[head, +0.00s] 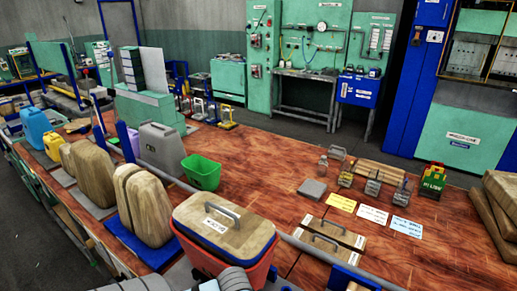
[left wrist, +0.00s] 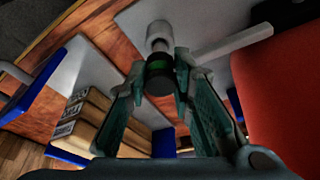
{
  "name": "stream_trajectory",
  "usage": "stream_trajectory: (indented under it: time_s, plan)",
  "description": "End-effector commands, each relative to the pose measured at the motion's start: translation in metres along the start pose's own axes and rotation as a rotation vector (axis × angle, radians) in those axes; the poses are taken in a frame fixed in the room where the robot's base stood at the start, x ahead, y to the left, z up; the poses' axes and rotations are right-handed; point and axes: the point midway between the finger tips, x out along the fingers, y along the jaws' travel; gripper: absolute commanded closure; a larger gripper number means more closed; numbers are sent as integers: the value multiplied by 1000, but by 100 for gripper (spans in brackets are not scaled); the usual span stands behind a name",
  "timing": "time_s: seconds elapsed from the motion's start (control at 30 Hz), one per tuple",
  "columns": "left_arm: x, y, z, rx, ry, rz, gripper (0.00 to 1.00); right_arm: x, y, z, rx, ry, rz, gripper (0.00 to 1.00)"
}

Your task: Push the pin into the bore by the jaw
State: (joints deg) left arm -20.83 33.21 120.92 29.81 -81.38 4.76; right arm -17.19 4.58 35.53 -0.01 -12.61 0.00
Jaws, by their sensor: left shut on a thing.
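In the left wrist view my left gripper (left wrist: 159,82) has its two fingers on either side of a short dark cylinder (left wrist: 158,72) with a green band, and is shut on it. A pale grey round piece (left wrist: 158,36) lies in line just beyond the cylinder; I cannot tell whether they are joined or only touching. A pale bar (left wrist: 232,44) slants off to the right beside them. I cannot tell which piece is the pin, and no bore or jaw can be made out. My left gripper cannot be made out in the head view. My right gripper is in neither view.
A red box with a brown lid (head: 223,227) stands at the front of the wooden bench; its red wall (left wrist: 285,100) is close at the right in the left wrist view. A green bin (head: 201,173) stands behind it. The bench centre (head: 265,165) is clear.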

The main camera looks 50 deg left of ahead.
Motion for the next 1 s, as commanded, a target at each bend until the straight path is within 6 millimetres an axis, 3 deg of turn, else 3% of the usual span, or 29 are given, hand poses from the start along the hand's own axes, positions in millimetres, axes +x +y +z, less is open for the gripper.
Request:
stream_trajectory:
  time_s: [1.0]
  plan:
    - [26,0,6,-1,0,0,100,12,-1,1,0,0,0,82]
